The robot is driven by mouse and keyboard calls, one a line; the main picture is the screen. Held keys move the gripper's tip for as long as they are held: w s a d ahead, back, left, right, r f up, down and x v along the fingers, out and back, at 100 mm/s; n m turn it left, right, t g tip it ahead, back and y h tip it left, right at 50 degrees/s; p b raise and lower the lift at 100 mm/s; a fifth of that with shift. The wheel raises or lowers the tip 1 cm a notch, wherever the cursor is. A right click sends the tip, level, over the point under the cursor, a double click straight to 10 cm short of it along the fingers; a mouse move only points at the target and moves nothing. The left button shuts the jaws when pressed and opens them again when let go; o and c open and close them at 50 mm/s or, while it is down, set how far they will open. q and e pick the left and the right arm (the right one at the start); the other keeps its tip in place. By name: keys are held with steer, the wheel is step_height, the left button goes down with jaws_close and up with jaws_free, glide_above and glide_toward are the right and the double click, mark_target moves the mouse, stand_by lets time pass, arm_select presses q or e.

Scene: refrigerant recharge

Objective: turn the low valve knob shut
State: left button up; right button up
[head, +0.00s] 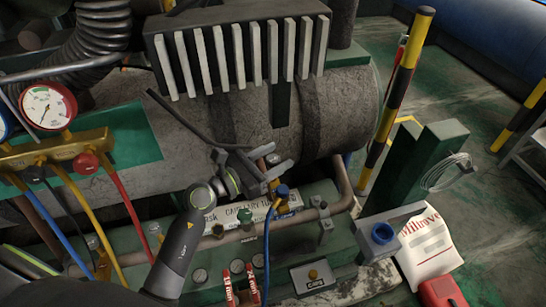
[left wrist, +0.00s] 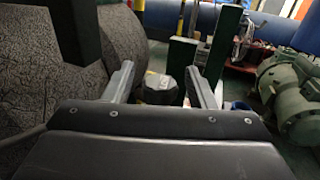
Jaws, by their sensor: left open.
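My left gripper (head: 276,160) is open over the pipework below the large tank. A small dark knob (head: 272,159) shows between its fingertips. In the left wrist view, the open fingers (left wrist: 165,82) stand on either side of a dark, faceted knob (left wrist: 157,87) with a pale top; I cannot tell whether they touch it. A blue cap (head: 282,190) with a blue hose is just below the gripper. No readable label marks the low valve knob, so I cannot confirm which one it is. My right gripper is not in view.
A brass manifold (head: 60,150) with a red gauge (head: 48,106) and red knob (head: 86,162) stands left. The finned block (head: 240,50) overhangs the tank (head: 345,110). A yellow-black post (head: 400,85) and green uprights (head: 440,150) stand right. A white bag (head: 428,245) lies beyond.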

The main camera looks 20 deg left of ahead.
arm_select(q)
steer(key=c, duration=1)
steer(key=shift+o, duration=0.2)
steer(key=shift+f+b, duration=0.15)
steer(key=shift+b, duration=0.3)
steer(key=shift+m+g+h+b, duration=0.35)
steer(key=shift+m+g+h, duration=0.15)
steer(key=shift+h, duration=0.1)
steer(key=shift+m, duration=0.3)
steer(key=shift+g+h, duration=0.3)
steer(key=shift+h, duration=0.1)
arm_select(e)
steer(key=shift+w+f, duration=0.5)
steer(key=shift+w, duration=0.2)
arm_select(q)
steer(key=o, duration=1)
steer(key=shift+c, duration=0.2)
